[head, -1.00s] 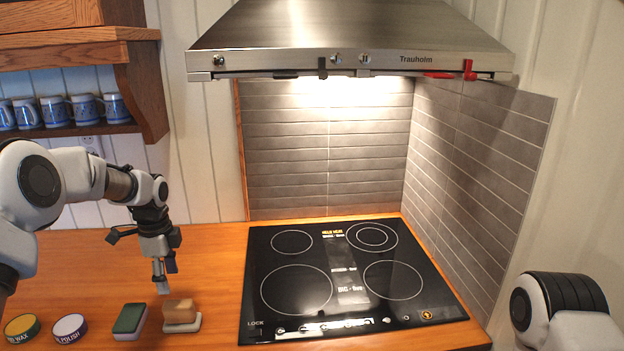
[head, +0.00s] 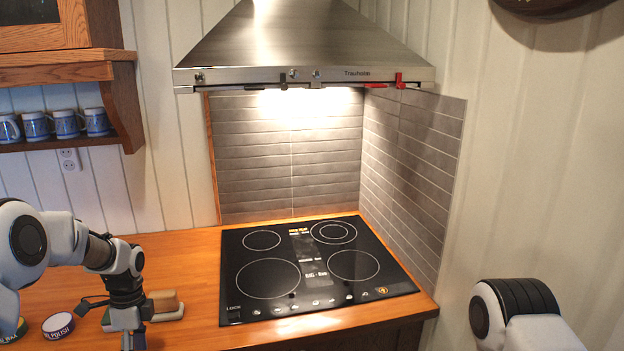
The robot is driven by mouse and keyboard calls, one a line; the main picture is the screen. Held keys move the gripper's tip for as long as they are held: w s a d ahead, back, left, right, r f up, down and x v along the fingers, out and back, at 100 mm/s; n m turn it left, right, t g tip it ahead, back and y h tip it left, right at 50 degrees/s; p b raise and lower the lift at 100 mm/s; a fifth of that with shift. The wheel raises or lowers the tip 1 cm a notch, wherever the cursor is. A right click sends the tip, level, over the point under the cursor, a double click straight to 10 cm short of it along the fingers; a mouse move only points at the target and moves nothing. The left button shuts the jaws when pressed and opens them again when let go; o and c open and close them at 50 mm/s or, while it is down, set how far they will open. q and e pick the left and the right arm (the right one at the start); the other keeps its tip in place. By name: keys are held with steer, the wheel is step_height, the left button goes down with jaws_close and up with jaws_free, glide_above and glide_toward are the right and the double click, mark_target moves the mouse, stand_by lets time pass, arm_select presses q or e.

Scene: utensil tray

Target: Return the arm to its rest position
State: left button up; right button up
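My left arm reaches in from the left over the wooden counter (head: 190,245). Its gripper (head: 133,340) points down at the lower edge of the view, in front of the tan block on a pale dish (head: 165,302). No object shows in it, but the finger gap is too small to read. A sliver of green (head: 106,317) shows beside the gripper, which hides most of that sponge-like block. Of my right arm, only a rounded joint and link show at the lower right; its gripper is out of view.
A polish tin (head: 58,325) and a green-sided wax tin (head: 14,332) sit left of the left gripper. The black cooktop (head: 310,268) is bare, under a steel hood (head: 290,60). Blue mugs (head: 67,123) stand on a wall shelf (head: 60,139).

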arm_select(q)
steer(key=s+d+f+n+g, duration=0.1)
steer(key=s+d+f, duration=0.2)
steer(key=s+f, duration=0.45)
steer(key=s+d+f+n+g+b, duration=0.1)
steer(key=s+d+f, duration=0.2)
steer(key=s+f, duration=0.45)
steer(key=s+d+f+n+g, duration=0.15)
steer(key=s+d+f, duration=0.35)
steer(key=s, duration=0.5)
steer(key=s+d+f+n+t, duration=0.1)
steer(key=s+n+t, duration=0.4)
steer(key=s+n, duration=0.5)
steer(key=shift+f+n, duration=0.35)
steer(key=shift+n, duration=0.5)
steer(key=shift+d, duration=0.1)
